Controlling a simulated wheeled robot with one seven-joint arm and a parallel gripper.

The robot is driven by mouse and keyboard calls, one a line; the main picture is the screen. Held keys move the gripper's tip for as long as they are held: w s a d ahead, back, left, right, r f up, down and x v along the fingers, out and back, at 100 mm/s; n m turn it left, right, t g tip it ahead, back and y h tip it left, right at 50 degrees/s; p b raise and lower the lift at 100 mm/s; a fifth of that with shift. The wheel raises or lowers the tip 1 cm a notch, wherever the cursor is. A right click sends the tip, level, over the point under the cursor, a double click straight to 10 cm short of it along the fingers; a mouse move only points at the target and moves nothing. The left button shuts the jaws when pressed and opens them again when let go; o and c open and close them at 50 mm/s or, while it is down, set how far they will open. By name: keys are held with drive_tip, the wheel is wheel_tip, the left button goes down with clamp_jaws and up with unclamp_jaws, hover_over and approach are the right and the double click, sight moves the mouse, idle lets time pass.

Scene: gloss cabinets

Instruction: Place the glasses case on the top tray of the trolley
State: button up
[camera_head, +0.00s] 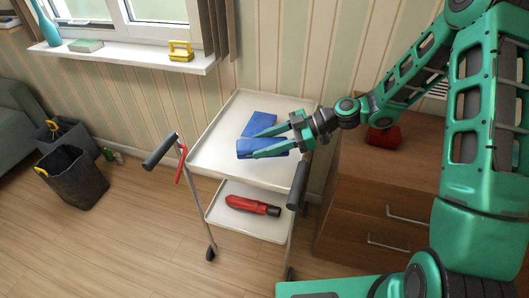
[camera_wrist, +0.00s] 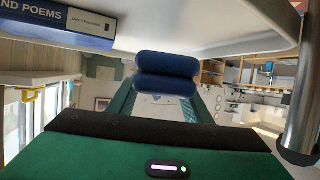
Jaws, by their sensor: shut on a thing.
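The glasses case (camera_head: 262,146) is dark blue with rounded ends. My gripper (camera_head: 266,142) is shut on it, with a finger on either side, over the trolley's white top tray (camera_head: 215,150). The wrist view shows the glasses case (camera_wrist: 167,73) between the fingers of my gripper (camera_wrist: 165,85), close to the tray (camera_wrist: 200,30). I cannot tell whether the case touches the tray. The trolley has a lower tray (camera_head: 222,217) and black handles.
A blue book (camera_head: 259,123) lies on the top tray just behind the case; the tray's left part is clear. A red tool (camera_head: 253,205) lies on the lower tray. A wooden drawer cabinet (camera_head: 360,195) with a red object (camera_head: 384,135) stands close on the right.

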sight(264, 161)
drive_tip(key=shift+w+d+f, duration=0.25)
drive_tip(key=shift+w+f, duration=0.1)
drive_tip(key=shift+w, duration=0.05)
drive_tip(key=shift+f, duration=1.95)
drive_tip(key=o, duration=1.1)
drive_tip(key=v, duration=1.2)
drive_tip(key=shift+s, duration=0.1)
